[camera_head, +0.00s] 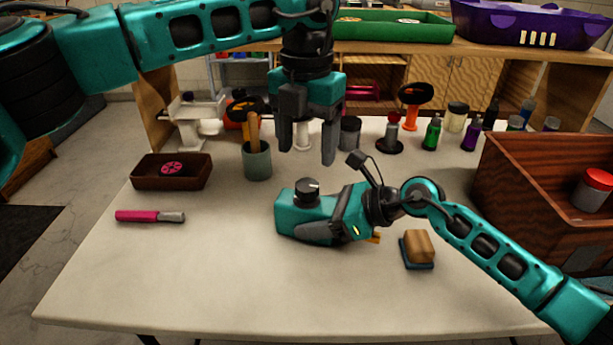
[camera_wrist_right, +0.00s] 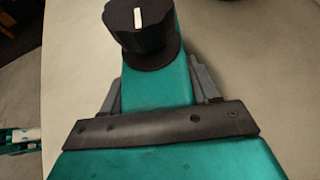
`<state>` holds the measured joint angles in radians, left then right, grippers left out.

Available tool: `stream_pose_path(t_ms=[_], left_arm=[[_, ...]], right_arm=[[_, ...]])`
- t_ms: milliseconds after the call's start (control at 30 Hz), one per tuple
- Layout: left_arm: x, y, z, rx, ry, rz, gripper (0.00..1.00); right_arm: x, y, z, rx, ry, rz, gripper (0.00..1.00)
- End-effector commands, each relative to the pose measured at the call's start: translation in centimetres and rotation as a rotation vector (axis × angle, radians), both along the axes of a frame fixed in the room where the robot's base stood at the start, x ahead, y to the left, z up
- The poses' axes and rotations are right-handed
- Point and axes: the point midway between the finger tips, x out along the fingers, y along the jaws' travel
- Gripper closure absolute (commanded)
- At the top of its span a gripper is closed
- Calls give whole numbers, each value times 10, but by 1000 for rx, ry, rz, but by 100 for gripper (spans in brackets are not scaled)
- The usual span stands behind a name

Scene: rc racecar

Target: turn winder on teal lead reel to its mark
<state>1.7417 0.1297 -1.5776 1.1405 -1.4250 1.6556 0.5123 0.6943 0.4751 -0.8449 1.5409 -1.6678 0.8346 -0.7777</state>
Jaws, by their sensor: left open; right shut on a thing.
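The teal lead reel (camera_head: 290,222) stands on the pale table near its middle. Its black winder (camera_head: 306,187) is a round knob on top with a white pointer line. In the right wrist view the winder (camera_wrist_right: 140,28) shows its white line running nearly up the picture. No separate mark can be made out on the reel body (camera_wrist_right: 158,90). My right gripper (camera_wrist_right: 158,84) is shut on the reel body, with a grey finger on each side. My left gripper (camera_head: 307,153) is open and empty, pointing down above and behind the winder, apart from it.
A brown tray (camera_head: 146,184), a pink-handled tool (camera_head: 145,216) and a grey-green cup (camera_head: 257,162) are on the left. A wooden-topped block (camera_head: 419,246) lies right of the reel, near my right arm. A large wooden box (camera_head: 530,185) stands at right. Bottles line the back.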

Motion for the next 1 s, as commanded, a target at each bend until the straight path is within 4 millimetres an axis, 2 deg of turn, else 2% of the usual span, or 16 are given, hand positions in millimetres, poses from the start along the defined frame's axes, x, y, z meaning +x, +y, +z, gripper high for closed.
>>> stream_pose_path(t_ms=[33, 200, 400, 767, 1000], left_arm=[[-1, 1, -12, 2, 4, -1, 31], [-1, 0, -44, 1, 4, -1, 31], [0, 0, -65, 0, 1, 1, 31], [0, 0, -70, 0, 1, 1, 31], [0, 0, -70, -1, 2, 1, 53]], right_arm=[[0, 0, 0, 0, 0, 0, 67], [0, 0, 0, 0, 0, 0, 67], [0, 0, 0, 0, 0, 0, 67], [0, 0, 0, 0, 0, 0, 67], [0, 0, 0, 0, 0, 0, 67]])
